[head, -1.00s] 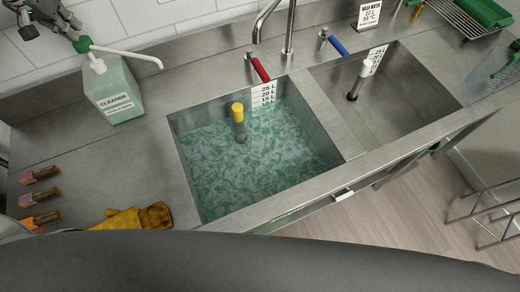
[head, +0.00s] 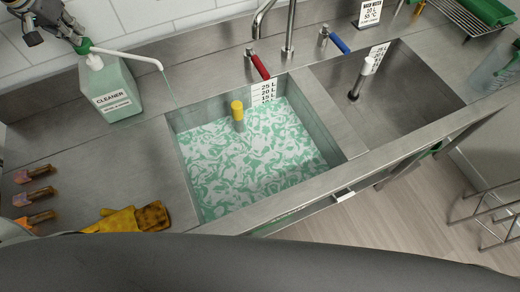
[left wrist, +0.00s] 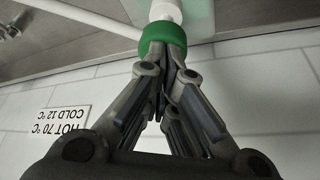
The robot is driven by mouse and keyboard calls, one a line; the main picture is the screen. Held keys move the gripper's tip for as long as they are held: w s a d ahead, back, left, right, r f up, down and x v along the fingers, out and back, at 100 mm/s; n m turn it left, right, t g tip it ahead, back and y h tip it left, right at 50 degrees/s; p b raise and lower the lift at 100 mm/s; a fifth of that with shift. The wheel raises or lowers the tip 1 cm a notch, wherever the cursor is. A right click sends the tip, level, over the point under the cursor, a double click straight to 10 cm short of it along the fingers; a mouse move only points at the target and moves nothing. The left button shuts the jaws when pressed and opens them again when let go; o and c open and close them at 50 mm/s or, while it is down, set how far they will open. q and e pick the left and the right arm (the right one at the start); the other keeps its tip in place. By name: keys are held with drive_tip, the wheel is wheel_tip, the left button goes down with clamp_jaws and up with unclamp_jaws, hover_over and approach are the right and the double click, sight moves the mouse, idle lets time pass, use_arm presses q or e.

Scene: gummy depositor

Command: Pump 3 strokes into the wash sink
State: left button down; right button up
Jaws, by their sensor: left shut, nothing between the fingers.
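The cleaner bottle (head: 110,90), pale green with a white label, stands on the counter left of the wash sink. Its pump has a green head (head: 84,46) and a white spout (head: 128,53) reaching toward the sink. A faint thin stream hangs below the spout tip. My left gripper (head: 76,41) is shut and empty, its fingertips at the pump head. In the left wrist view the shut fingertips (left wrist: 165,48) meet the green head (left wrist: 163,34). The wash sink (head: 335,160) holds swirling green-and-white water around a yellow-topped standpipe (head: 237,112). My right gripper is out of view.
An empty second basin (head: 425,85) with a white-topped standpipe (head: 362,75) lies to the right. Red (head: 260,66) and blue (head: 339,43) tap levers stand behind. Yellow gloves (head: 130,218) and several brushes (head: 35,195) lie at front left.

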use_arm(q)
drive_tip(key=shift+s+f, duration=0.1)
drive_tip(key=shift+f, duration=0.15)
drive_tip(key=shift+r+p, duration=1.25)
drive_tip(key=shift+r, duration=0.5)
drive_tip(key=shift+r, duration=0.1)
wheel_tip(320, 180, up, 6)
drive_tip(key=p, duration=0.5)
